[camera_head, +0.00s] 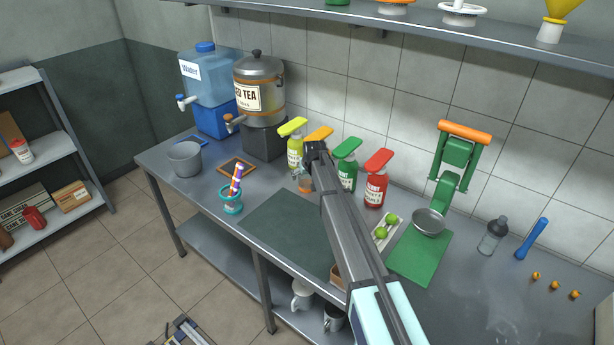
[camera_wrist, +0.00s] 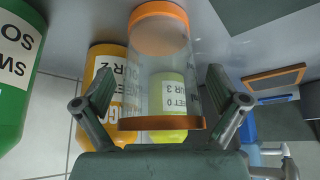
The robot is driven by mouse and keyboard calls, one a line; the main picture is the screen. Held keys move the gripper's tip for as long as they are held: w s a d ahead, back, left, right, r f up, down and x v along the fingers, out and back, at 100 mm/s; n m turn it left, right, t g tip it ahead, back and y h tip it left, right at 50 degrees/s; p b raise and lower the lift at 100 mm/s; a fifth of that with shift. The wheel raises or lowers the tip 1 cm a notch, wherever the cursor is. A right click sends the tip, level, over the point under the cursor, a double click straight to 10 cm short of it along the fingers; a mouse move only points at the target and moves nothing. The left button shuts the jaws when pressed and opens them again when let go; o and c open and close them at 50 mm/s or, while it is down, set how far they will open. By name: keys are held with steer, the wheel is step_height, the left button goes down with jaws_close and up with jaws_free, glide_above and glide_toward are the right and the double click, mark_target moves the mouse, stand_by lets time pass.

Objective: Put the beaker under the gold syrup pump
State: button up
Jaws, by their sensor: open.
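The clear beaker with orange bands (camera_wrist: 160,70) stands on the counter between the spread fingers of my gripper (camera_wrist: 160,88), with a gap visible on each side. In the head view only a small orange-and-clear part of the beaker (camera_head: 305,184) shows beside my arm. The gold syrup pump's orange-gold head (camera_head: 319,133) shows behind my gripper (camera_head: 311,150). Its bottle (camera_wrist: 104,75) is close behind the beaker in the wrist view. My arm hides most of this bottle in the head view, so I cannot tell whether the beaker is directly under the spout.
A yellow pump (camera_head: 294,150) stands left of the gold one; green (camera_head: 347,170) and red pumps (camera_head: 376,188) stand right. A tray with limes (camera_head: 386,230) and a green press (camera_head: 455,165) are farther right. A dark mat (camera_head: 285,228) lies in front.

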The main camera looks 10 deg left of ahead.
steer(key=shift+r, duration=0.25)
steer(key=shift+s+r, duration=0.15)
steer(key=shift+s, duration=0.05)
steer(key=b+v, duration=0.3)
steer(key=v, duration=0.8)
steer(key=shift+r, duration=0.2)
steer(key=shift+d, duration=0.1)
